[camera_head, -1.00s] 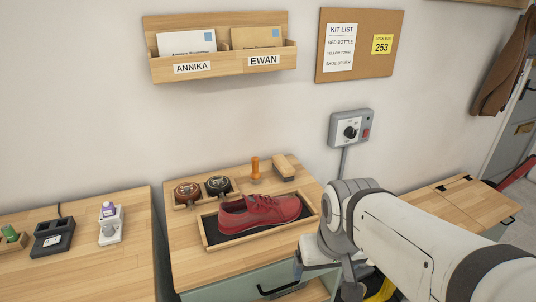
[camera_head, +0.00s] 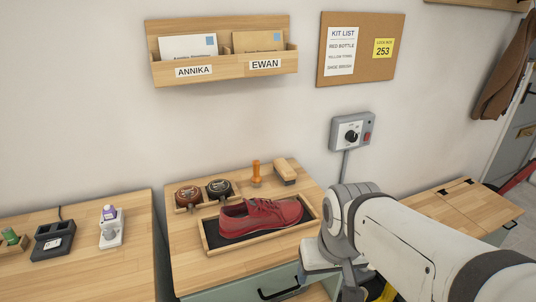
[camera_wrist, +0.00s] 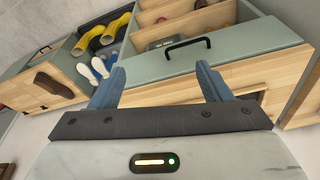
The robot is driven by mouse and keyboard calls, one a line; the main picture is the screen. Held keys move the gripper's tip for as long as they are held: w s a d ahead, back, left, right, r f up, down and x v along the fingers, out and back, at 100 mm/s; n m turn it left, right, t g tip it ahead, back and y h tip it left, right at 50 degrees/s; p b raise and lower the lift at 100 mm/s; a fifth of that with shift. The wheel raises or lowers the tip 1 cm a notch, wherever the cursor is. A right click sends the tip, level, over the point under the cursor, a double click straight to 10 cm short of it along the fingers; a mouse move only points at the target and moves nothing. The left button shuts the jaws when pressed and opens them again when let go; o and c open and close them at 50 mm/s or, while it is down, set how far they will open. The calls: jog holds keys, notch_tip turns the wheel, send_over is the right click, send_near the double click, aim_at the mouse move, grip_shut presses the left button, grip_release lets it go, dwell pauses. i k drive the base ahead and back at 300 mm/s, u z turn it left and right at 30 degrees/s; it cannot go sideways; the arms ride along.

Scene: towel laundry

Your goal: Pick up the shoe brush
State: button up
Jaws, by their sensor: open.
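The shoe brush (camera_head: 285,171), a light wooden block with a dark underside, sits at the back right of the middle table in the head view. It lies behind the tray with the red shoe (camera_head: 262,215). I cannot make it out in the wrist view. My gripper (camera_wrist: 158,82) shows two blue fingers spread wide apart in the wrist view, with nothing between them. In the head view my arm is at the right, in front of and to the right of the brush, and my fingertips cannot be made out.
A grey control box (camera_head: 351,131) is on the wall above right. A green drawer front (camera_wrist: 225,45) lies beyond my fingers in the wrist view.

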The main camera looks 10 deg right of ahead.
aim_at(286, 173)
jog(key=z, duration=0.45)
jog(key=k, duration=0.7)
jog(key=z, duration=0.85)
jog(key=k, duration=0.7)
jog(key=z, duration=0.4)
jog(key=i, duration=1.35)
jog(key=u, duration=1.3)
jog(key=i, duration=1.1)
jog(key=u, duration=0.9)
jog(key=k, duration=0.65)
jog(key=u, duration=0.15)
jog(key=i, duration=0.7)
jog(key=z, duration=0.1)
